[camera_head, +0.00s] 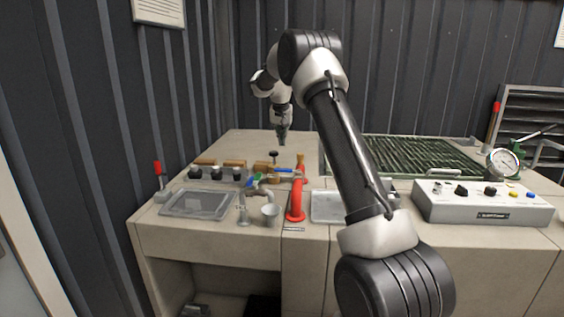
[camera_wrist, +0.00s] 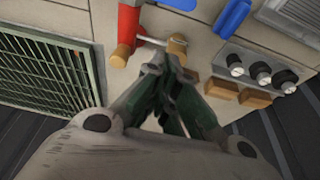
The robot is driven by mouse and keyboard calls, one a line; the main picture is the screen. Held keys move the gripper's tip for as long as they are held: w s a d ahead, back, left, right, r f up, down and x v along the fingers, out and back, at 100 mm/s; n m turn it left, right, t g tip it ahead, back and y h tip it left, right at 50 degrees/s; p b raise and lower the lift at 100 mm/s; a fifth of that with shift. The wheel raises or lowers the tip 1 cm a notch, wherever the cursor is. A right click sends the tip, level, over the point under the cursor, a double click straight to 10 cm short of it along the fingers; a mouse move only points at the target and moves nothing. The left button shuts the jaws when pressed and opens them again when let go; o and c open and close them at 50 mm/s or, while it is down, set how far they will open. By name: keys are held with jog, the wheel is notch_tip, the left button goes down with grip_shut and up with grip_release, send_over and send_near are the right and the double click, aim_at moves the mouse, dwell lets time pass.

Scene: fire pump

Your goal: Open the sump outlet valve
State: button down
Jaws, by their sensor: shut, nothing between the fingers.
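My gripper (camera_head: 282,136) is shut and empty, pointing down above the back of the bench, behind the pipework. In the wrist view its closed fingertips (camera_wrist: 163,66) appear close to a brass fitting (camera_wrist: 177,45) with a thin rod; I cannot tell whether they touch. A blue lever (camera_head: 284,170) lies across brass valve parts beside the red pipe (camera_head: 297,203). A green lever (camera_head: 258,177) sits just left of it, above a tap. Two blue parts, one a larger blue handle (camera_wrist: 233,15), show at the wrist view's top. No label shows which valve is the sump outlet.
A row of black knobs (camera_head: 217,173) and wooden blocks (camera_head: 235,163) stands left of the valves. A green grate (camera_head: 405,152) and a control box (camera_head: 482,205) lie right. The bench's back left is clear.

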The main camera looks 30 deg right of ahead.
aim_at(287, 171)
notch_tip(287, 171, down, 10)
jog(key=shift+s+a+r, duration=0.2)
jog(key=shift+s+r, duration=0.05)
jog(key=shift+s, duration=0.1)
dwell(0.5)
